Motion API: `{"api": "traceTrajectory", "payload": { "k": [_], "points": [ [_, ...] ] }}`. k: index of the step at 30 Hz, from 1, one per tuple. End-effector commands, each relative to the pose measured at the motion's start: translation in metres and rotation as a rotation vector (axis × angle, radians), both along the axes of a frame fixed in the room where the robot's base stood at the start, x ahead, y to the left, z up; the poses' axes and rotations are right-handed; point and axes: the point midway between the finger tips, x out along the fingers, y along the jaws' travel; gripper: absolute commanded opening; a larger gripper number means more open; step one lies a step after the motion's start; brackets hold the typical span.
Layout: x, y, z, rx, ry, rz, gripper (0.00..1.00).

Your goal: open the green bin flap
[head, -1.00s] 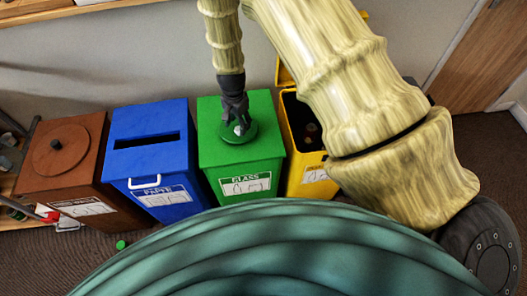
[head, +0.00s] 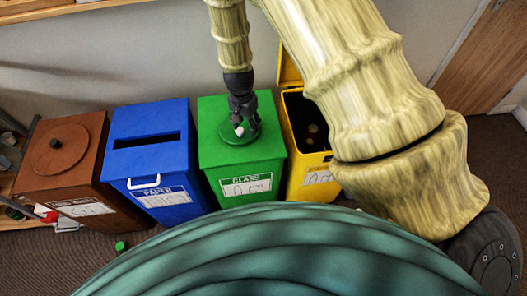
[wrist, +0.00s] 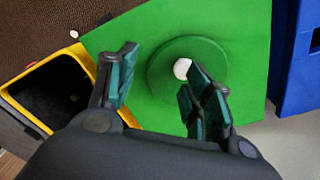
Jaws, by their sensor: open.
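The green bin (head: 232,156), labelled GLASS, stands between the blue and yellow bins. Its round, darker green flap (head: 247,138) lies flat on the lid and also shows in the wrist view (wrist: 160,88). A small white round piece (wrist: 182,68) sits on the flap; I cannot tell if it is fixed there. My gripper (head: 245,120) points down over the flap. In the wrist view its fingers (wrist: 160,75) are apart with nothing held. The right finger is beside the white piece and hides part of the flap; contact cannot be told.
The blue PAPER bin (head: 152,172) stands left of the green one, with a brown bin (head: 88,136) beyond it. The yellow bin (head: 318,178) on the right has its lid raised and round things inside. A small green piece (head: 120,246) lies on the floor.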

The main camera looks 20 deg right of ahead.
Motion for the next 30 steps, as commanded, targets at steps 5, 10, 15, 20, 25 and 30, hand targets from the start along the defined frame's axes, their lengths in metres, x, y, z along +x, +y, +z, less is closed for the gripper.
{"api": "traceTrajectory", "payload": {
  "k": [5,10,15,20,25,30],
  "points": [
    [-0.021,-0.007,-0.019,-0.015,0.010,0.055,0.51],
    [-0.040,-0.013,-0.035,-0.028,0.016,0.111,0.51],
    [-0.059,-0.018,-0.050,-0.038,0.020,0.167,0.51],
    [-0.075,-0.022,-0.061,-0.044,0.025,0.215,0.51],
    [-0.086,-0.024,-0.068,-0.048,0.028,0.248,0.51],
    [-0.089,-0.025,-0.070,-0.049,0.027,0.260,0.51]
  ]
}}
